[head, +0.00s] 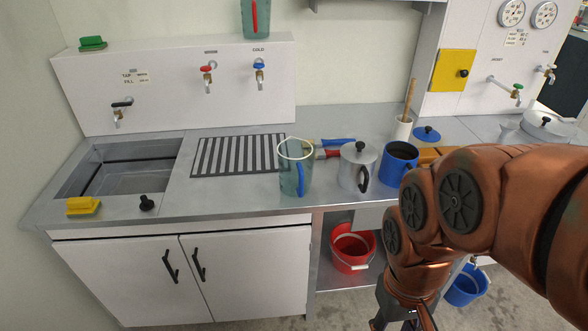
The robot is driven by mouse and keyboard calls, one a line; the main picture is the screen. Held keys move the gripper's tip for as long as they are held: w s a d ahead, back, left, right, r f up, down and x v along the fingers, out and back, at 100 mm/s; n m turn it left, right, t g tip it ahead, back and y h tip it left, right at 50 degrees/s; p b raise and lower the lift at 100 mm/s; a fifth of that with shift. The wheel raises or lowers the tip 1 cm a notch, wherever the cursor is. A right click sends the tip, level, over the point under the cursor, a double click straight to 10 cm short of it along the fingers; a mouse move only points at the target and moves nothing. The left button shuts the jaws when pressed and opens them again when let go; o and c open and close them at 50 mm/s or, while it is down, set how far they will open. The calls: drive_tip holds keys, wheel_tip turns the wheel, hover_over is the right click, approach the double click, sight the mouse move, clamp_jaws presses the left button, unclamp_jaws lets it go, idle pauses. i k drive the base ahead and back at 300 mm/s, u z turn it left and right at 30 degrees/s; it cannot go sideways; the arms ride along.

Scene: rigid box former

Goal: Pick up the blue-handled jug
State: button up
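The blue-handled jug (288,181) stands upright on the grey counter (225,198), near its front edge. It is a clear greenish jug with a pale rim, and its blue handle faces right and toward me. A similar jug with a red handle (248,20) stands on the ledge above the taps. My gripper (398,318) is at the bottom edge of the view, low in front of the counter and to the right of the jug, apart from it. Its fingertips are cut off by the frame, so its opening is hidden.
A lidded metal pot (352,170) and a blue mug (396,165) stand right of the jug. Blue- and red-handled tools (336,142) lie behind it. A striped drain mat (238,156) and sink (120,172) are left. A red bucket (352,252) sits below the counter.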

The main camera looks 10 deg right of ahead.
sight(296, 157)
drive_tip(key=u, duration=3.3)
drive_tip(key=k, duration=1.1)
drive_tip(key=z, duration=0.4)
